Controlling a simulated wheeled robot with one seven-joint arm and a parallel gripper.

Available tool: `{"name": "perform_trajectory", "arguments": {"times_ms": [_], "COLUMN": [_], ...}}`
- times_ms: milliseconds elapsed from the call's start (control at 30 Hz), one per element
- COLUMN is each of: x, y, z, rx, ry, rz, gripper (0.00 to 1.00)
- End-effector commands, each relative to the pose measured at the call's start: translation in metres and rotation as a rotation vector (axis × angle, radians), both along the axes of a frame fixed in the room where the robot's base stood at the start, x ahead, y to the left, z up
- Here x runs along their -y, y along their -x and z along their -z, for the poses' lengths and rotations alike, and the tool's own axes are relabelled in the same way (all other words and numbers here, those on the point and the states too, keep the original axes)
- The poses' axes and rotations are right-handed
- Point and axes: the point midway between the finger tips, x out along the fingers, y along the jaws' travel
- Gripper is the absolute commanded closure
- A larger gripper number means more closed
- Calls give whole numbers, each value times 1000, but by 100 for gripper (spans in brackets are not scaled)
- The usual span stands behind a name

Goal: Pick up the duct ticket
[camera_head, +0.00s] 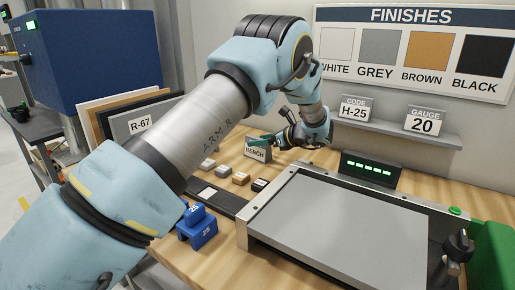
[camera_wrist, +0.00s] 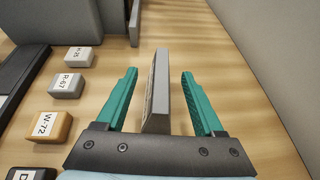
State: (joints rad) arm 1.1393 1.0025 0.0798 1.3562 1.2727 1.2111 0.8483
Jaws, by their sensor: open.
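No label in view reads "duct", so I cannot tell for certain which ticket is the duct ticket. A small grey sign marked BENCH (camera_head: 257,154) stands upright on the wooden bench by the wall. In the wrist view a grey upright plate (camera_wrist: 161,85), seen nearly edge-on, stands between my green fingers; it appears to be this sign. My gripper (camera_head: 264,139) is open around it, also seen in the wrist view (camera_wrist: 159,74), with a visible gap on each side. Two similar signs, CODE H-25 (camera_head: 355,109) and GAUGE 20 (camera_head: 424,121), are on the wall shelf.
Several labelled blocks (camera_wrist: 67,86) lie left of my gripper. A metal-framed machine with a grey panel (camera_head: 340,222) fills the right of the bench. A blue block piece (camera_head: 197,235) sits in front. The FINISHES board (camera_head: 412,50) hangs behind. Bare wood lies ahead of the fingers.

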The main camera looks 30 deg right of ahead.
Motion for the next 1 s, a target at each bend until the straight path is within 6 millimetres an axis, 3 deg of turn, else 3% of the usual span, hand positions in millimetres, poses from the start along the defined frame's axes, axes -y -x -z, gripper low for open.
{"name": "perform_trajectory", "arguments": {"times_ms": [300, 533, 1000], "x": [-16, -16, -16], "y": [-38, -40, -40], "z": [11, 14, 14], "rx": [-1, -1, 0], "ry": [-2, 1, 0], "rz": [-2, -1, -1], "gripper": [30, 30, 82]}}
